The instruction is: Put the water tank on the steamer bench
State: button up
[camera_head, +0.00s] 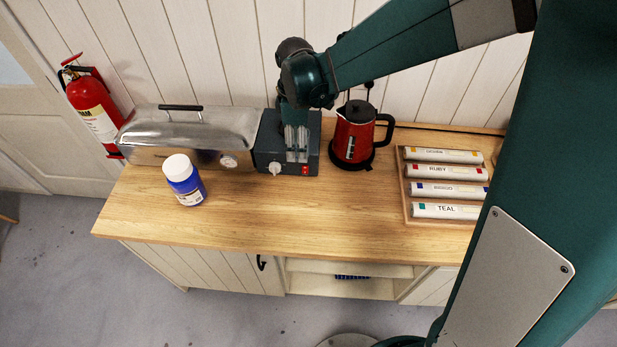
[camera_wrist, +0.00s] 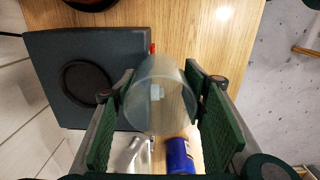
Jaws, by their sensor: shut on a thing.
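The water tank (camera_wrist: 158,95) is a clear, open cylinder between the two green finger pads in the wrist view. My gripper (camera_wrist: 160,112) is shut on it from both sides. In the head view my gripper (camera_head: 297,125) is over the dark grey unit, and the see-through tank is hard to make out there. In the wrist view the tank overlaps the edge of the grey unit (camera_wrist: 55,55), beside its round recess. The steamer bench (camera_head: 240,215) has a wooden top, with much of its front bare. I cannot tell whether the tank touches anything below.
A metal steamer box (camera_head: 190,130) with a black handle joins the grey unit. A blue bottle (camera_head: 185,182) stands in front of it. A red kettle (camera_head: 355,135) is just right of the unit. A wooden tray (camera_head: 408,212) of labelled tubes lies farther right.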

jog(key=s+d+f+b, duration=0.1)
jog(key=s+d+f, duration=0.1)
jog(key=s, duration=0.5)
jog(key=s+d+f+b, duration=0.1)
jog(key=s+d+f, duration=0.2)
jog(key=s, duration=0.3)
jog(key=shift+s+f, duration=0.4)
jog(key=shift+f, duration=0.4)
jog(key=shift+a+f, duration=0.1)
jog(key=shift+f, duration=2.8)
jog(key=shift+f+b, duration=0.3)
jog(key=shift+f, duration=1.8)
jog(key=shift+f, duration=0.15)
jog(key=o, duration=0.9)
